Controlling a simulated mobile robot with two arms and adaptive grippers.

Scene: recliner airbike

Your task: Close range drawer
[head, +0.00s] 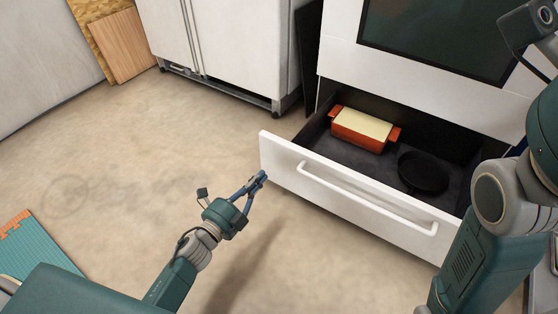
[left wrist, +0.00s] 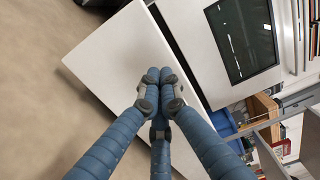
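The range (head: 430,85) is white with a dark oven window, which also shows in the left wrist view (left wrist: 243,40). Its bottom drawer (head: 350,200) is pulled out, with a white front and a bar handle (head: 365,198). My left gripper (head: 262,177) is just outside the left end of the drawer front. In the left wrist view its blue fingers (left wrist: 158,80) are together, with nothing seen between them, in front of a white panel (left wrist: 105,55), likely the drawer front. I cannot tell whether they touch it. My right arm comes in at the right; its fingers are out of frame.
The drawer holds an orange dish (head: 362,131) with a cream top and a black round pan (head: 423,173). A white cabinet (head: 225,45) stands left of the range. A teal mat (head: 38,250) lies at left. The floor between is clear.

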